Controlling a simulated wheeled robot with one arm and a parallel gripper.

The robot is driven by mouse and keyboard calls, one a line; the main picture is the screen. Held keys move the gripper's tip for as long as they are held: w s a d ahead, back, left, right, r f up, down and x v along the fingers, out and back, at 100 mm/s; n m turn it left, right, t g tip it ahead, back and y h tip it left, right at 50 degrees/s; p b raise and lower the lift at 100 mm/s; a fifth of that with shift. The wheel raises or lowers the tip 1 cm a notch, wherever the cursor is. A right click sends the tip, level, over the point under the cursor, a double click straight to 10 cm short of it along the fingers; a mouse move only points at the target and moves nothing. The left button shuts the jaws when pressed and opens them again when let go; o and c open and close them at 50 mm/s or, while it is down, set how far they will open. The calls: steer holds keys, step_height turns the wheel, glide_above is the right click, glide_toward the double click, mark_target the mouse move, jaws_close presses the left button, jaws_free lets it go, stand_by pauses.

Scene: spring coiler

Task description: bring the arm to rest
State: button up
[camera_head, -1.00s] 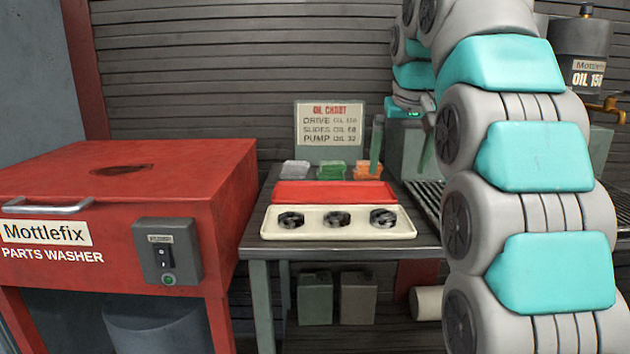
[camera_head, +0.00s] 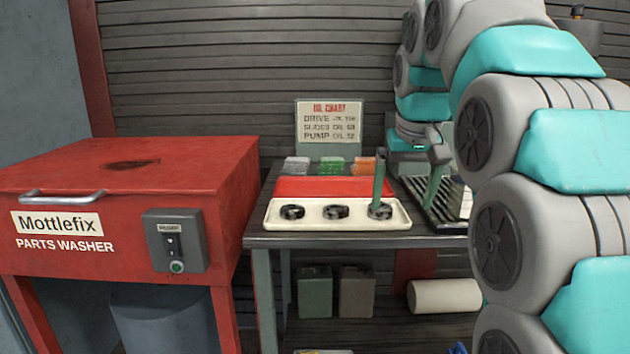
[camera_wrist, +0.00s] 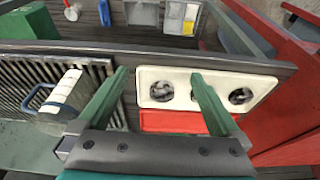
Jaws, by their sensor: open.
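My gripper (camera_head: 402,207) is open, its two green fingers pointing down near the right end of the cream tray. My arm's grey and teal links (camera_head: 520,150) fill the right of the head view. The cream tray (camera_head: 313,222) holds three dark, round coiled pieces in its wells; the right one is partly hidden by a finger.
A red tray or lid (camera_head: 325,187) lies behind the cream tray. Small white, green and orange boxes (camera_head: 332,164) stand before the oil chart (camera_head: 328,126). A red parts washer (camera_head: 120,200) stands left. A slotted grating (camera_wrist: 30,85) bears a pale blue-handled container (camera_wrist: 68,88).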

steer(key=s+f+g, duration=0.2)
steer(key=s+f, duration=1.2)
steer(key=s, duration=0.3)
steer(key=s+f+g, duration=0.3)
steer(key=s+f, duration=1.1)
steer(key=s, duration=0.3)
steer(key=shift+a+f, duration=0.15)
steer(key=shift+f, duration=0.1)
